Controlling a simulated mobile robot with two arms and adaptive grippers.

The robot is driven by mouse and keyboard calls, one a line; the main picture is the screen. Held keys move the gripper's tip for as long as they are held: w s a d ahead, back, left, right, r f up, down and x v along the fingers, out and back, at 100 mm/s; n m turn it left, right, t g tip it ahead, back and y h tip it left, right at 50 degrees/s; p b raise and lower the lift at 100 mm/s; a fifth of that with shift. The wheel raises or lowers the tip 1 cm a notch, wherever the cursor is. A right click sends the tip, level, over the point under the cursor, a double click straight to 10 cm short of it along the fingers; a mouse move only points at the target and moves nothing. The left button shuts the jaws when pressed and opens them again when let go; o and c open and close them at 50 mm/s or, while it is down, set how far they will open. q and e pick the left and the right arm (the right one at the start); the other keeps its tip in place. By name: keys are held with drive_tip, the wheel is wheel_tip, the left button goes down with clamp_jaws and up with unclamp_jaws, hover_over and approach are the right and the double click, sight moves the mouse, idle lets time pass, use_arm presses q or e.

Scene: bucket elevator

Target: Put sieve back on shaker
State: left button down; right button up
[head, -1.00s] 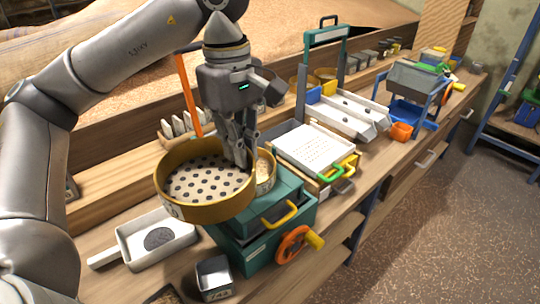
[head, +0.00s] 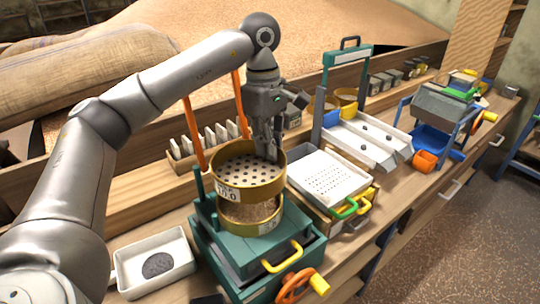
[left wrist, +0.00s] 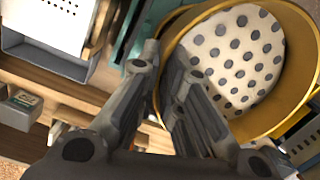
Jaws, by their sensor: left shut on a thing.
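The sieve (head: 250,170) is a round brass-coloured pan with a perforated white bottom and a label on its side. My left gripper (head: 268,152) is shut on the sieve's rim at its right side. The left wrist view shows the sieve (left wrist: 235,60) with its rim at the fingers (left wrist: 168,75). The shaker (head: 230,250) is a teal box with a yellow handle and an orange crank. A lower brass sieve (head: 250,218) holding grain sits on it. The held sieve hangs just above the lower one, with a gap showing between them. My right gripper is out of view.
Orange uprights (head: 193,135) stand behind the shaker. A white tray with a dark disc (head: 155,262) lies to its left. A perforated white tray (head: 328,180) stands close on its right. A row of pale pieces (head: 210,140) lies behind.

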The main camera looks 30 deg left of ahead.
use_arm(q)
drive_tip(key=shift+w+a+f, duration=0.1)
drive_tip(key=shift+w+f, duration=0.15)
drive_tip(key=shift+f, duration=0.05)
drive_tip(key=shift+w+a+f+p, duration=0.1)
drive_tip(key=shift+w+f, duration=0.05)
drive_tip(key=shift+f, duration=0.8)
drive_tip(key=shift+w+a+f+p, duration=0.1)
drive_tip(key=shift+w+f, duration=0.1)
drive_tip(key=shift+f, duration=0.7)
drive_tip(key=shift+w+f+p, duration=0.1)
drive_tip(key=shift+w+f, duration=0.05)
drive_tip(key=shift+f, duration=0.8)
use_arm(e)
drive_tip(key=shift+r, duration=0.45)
use_arm(q)
drive_tip(key=c, duration=1.6)
unclamp_jaws()
drive_tip(key=shift+r, duration=0.1)
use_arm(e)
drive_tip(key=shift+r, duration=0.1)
